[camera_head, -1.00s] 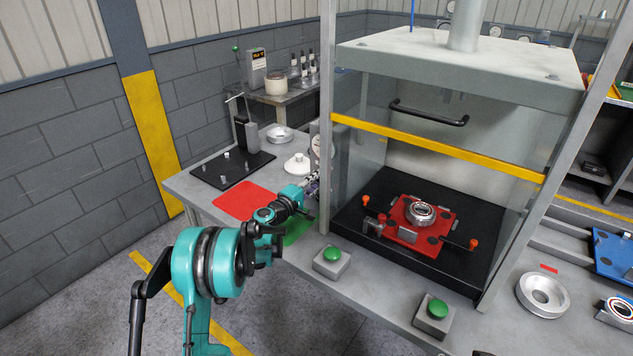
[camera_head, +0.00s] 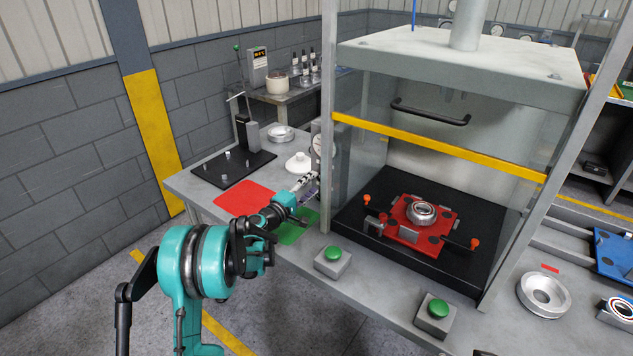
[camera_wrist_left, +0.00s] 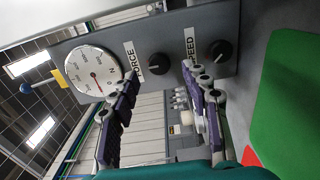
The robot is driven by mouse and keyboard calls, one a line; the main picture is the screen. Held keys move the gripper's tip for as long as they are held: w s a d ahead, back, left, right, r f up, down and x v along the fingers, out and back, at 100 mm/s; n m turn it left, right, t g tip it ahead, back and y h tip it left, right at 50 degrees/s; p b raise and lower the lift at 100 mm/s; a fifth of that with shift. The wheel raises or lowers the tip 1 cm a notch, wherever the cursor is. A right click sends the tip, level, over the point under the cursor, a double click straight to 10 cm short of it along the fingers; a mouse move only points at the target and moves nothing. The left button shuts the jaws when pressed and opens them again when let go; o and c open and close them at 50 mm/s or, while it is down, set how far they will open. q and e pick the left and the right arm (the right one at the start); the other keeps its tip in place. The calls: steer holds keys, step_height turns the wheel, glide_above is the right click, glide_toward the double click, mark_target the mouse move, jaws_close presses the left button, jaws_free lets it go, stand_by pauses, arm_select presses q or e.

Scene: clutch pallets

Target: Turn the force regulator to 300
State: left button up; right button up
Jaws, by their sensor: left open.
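The grey control panel (camera_wrist_left: 195,25) fills the upper part of the left wrist view, turned on its side. It carries a round white force gauge (camera_wrist_left: 93,72) with a red needle, a black knob marked FORCE (camera_wrist_left: 158,63) and a black knob marked SPEED (camera_wrist_left: 220,51). My left gripper (camera_wrist_left: 160,77) is open, its purple-padded fingers spread to either side of the FORCE knob in the picture. The gap in depth is hard to judge, and no contact shows. In the head view my left gripper (camera_head: 307,184) is beside the press frame, and the knobs are hidden. My right gripper is not seen.
The press frame (camera_head: 327,100) stands just right of my left gripper. Red (camera_head: 243,197) and green (camera_head: 291,231) mats lie on the bench near my arm. A white part (camera_head: 298,161) stands behind the gripper. Two green push buttons (camera_head: 333,252) (camera_head: 438,308) are at the front edge.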

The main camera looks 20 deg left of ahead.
arm_select(q)
steer(key=v, duration=0.8)
steer(key=s+d+r+m+g, duration=0.3)
steer(key=s+d+m+g, duration=0.45)
steer(key=s+d, duration=0.7)
steer(key=s+a+f+m+g+y, duration=0.1)
steer(key=s+a+f+m+y, duration=0.1)
steer(key=s, duration=0.9)
steer(key=s+a+f+m+g+y, duration=0.1)
steer(key=s+a+f+m+y, duration=0.1)
steer(key=s, duration=0.9)
steer(key=shift+s+f+m+y, duration=0.25)
steer(key=shift+f+m+y, duration=0.55)
steer(key=shift+m+y, duration=0.4)
steer(key=shift+a, duration=0.1)
